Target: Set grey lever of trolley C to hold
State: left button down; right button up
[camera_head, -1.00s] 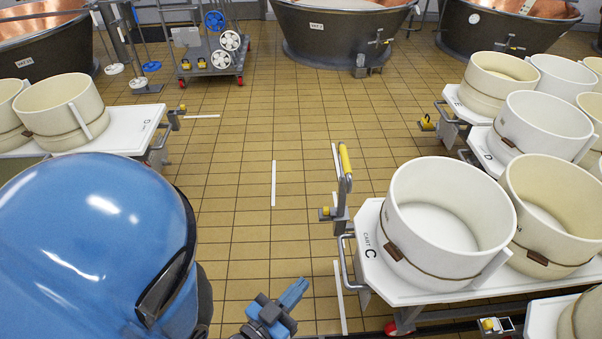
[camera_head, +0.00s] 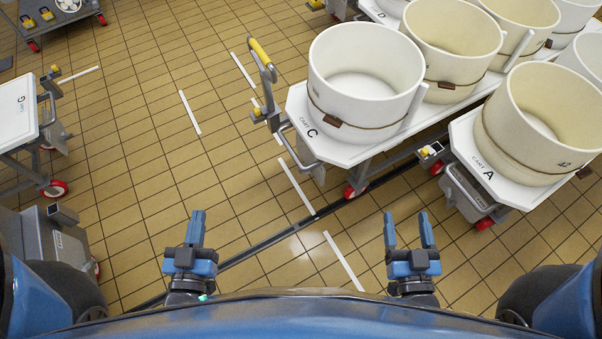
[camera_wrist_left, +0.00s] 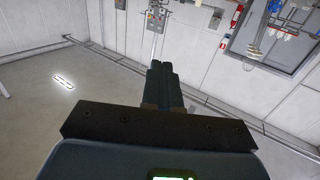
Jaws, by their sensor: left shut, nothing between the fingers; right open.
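Trolley C (camera_head: 298,110) stands at upper centre right in the head view, with its white top marked CART C. A lever with a yellow grip (camera_head: 261,53) rises on a grey bracket at its left end. A small yellow part (camera_head: 256,112) sits lower on that bracket; I cannot make out a separate grey lever or any hold mark. My left gripper (camera_head: 197,222) is shut and empty, low in the head view and well short of the trolley. Its shut fingers also show in the left wrist view (camera_wrist_left: 160,78). My right gripper (camera_head: 408,222) is open and empty, also apart from the trolley.
Cart G (camera_head: 12,112) and a grey box unit (camera_head: 50,240) are at left. A dark floor channel (camera_head: 270,243) crosses the tiles. The floor between is clear.

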jog(key=shift+s+a, duration=0.2)
